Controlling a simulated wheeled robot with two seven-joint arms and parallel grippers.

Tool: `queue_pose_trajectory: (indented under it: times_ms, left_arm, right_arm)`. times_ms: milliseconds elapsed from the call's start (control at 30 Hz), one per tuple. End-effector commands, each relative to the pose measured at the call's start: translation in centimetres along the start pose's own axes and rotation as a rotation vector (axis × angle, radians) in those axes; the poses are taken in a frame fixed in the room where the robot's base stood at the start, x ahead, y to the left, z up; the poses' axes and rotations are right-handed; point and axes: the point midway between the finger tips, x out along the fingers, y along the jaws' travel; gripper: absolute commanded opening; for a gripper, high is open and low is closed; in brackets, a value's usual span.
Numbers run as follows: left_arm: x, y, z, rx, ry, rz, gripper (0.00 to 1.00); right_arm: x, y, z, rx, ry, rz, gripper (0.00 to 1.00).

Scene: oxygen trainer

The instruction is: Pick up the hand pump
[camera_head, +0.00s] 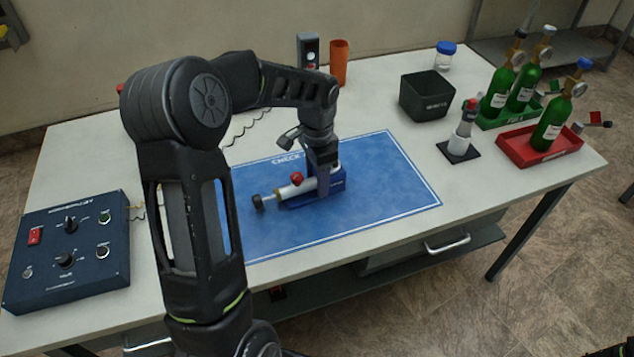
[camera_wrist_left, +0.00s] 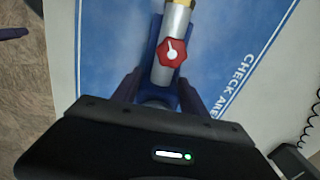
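The hand pump (camera_head: 305,187) appears to be the silver cylinder with a red knob and a black end, lying in a blue cradle (camera_head: 298,202) on the blue mat. In the left wrist view the pump (camera_wrist_left: 178,25) runs down between the fingers, with the red knob (camera_wrist_left: 172,53) facing the camera. My left gripper (camera_head: 323,185) is down at the pump's right end. Its fingers (camera_wrist_left: 158,95) stand apart on either side of the pump, with gaps visible. The pump's near end is partly hidden by the gripper. My right gripper is not in view.
A blue control box (camera_head: 68,250) is at the table's left. The mat's right part is clear.

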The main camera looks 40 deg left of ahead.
Motion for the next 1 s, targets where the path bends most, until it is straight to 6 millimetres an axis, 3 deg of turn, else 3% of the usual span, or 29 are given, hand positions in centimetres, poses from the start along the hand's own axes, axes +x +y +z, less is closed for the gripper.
queue_pose_trajectory:
  times_ms: [567, 1000]
  left_arm:
    - [0.00, -0.01, 0.01, 0.000, 0.000, 0.000, 0.01]
    - [-0.09, -0.05, -0.04, 0.000, 0.002, -0.002, 0.00]
  right_arm:
    - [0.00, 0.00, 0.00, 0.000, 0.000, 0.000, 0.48]
    - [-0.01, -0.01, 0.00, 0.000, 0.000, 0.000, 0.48]
